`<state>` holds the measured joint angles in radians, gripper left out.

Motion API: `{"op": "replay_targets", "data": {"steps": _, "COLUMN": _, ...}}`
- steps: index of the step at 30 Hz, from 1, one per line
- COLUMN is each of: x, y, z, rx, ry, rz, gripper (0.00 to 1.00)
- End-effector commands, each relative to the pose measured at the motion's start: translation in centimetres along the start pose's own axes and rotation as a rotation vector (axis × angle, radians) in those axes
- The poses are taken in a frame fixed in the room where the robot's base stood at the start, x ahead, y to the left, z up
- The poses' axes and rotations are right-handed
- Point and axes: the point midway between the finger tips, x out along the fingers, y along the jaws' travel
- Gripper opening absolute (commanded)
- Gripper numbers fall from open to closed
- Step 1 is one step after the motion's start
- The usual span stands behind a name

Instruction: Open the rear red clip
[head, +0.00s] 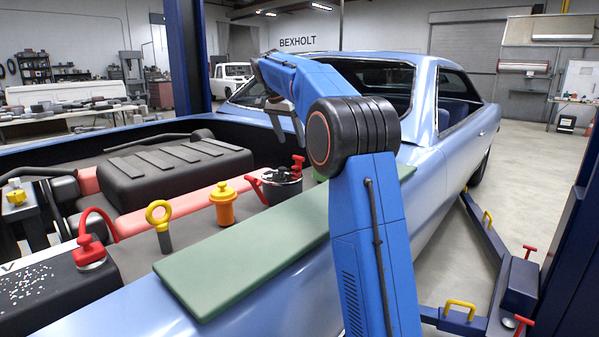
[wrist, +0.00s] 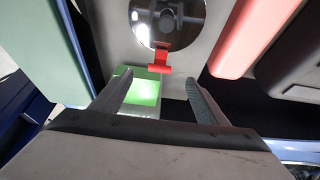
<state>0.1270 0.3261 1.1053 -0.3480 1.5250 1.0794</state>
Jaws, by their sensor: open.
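A dark round canister (head: 282,188) with a shiny lid (wrist: 167,20) stands in the engine bay. In the head view it has one red clip (head: 298,163) on its cabin side and another red part (head: 254,181) on its left. The wrist view shows a red clip (wrist: 160,62) at the lid's edge, with a flat lower tab. My gripper (head: 285,128) hangs above the canister, open and empty. In the wrist view its fingertips (wrist: 157,90) are spread on either side of the line to the clip, apart from it. How far the clip is latched is unclear.
A bright green patch (wrist: 146,93) lies below the clip in the wrist view. A green mat (head: 240,250) covers the fender. An orange cap (head: 223,205), a yellow ring handle (head: 158,222) and a red-handled part (head: 90,250) stand left of the canister. A dark engine cover (head: 170,175) lies behind.

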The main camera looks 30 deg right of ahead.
Motion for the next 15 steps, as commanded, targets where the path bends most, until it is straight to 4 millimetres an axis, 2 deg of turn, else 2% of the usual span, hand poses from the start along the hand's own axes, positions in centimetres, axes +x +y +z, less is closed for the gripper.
{"op": "replay_targets", "data": {"steps": 15, "x": 9.1, "y": 0.1, "z": 0.1, "rx": 0.000, "ry": -0.002, "rz": 0.003, "gripper": 0.68}}
